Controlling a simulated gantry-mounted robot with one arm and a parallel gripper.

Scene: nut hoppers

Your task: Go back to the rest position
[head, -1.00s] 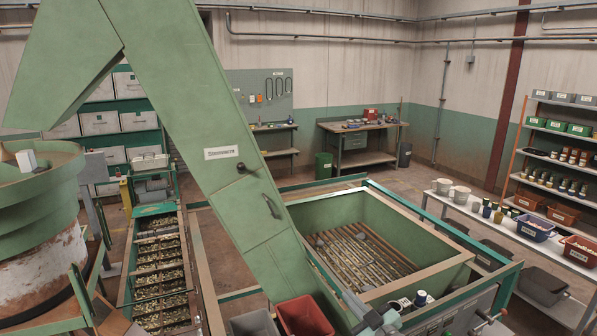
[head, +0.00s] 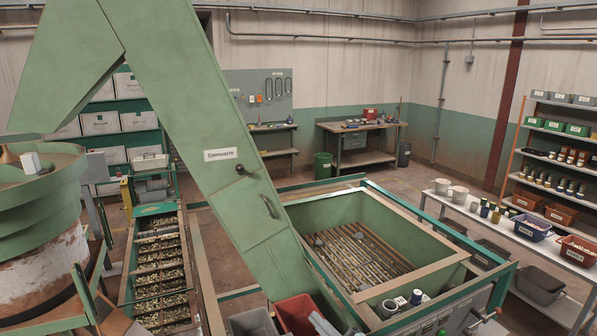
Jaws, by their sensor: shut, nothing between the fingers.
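Only a small light grey part, which looks like part of my arm, shows at the bottom edge of the head view. It is in front of the red bin (head: 294,313) and the near left corner of the green hopper (head: 340,213). I cannot make out any fingers, so my gripper is not in view. The hopper stands open in the middle, with a slatted grate (head: 362,250) at its bottom and a few grey lumps on the bars.
A tall green elevator chute (head: 200,130) rises left of the hopper. A round green bowl feeder (head: 40,200) stands at far left, beside a conveyor (head: 160,265) carrying nuts. Cans (head: 416,297) stand on the hopper's near ledge. A grey bin (head: 254,322) sits by the red one.

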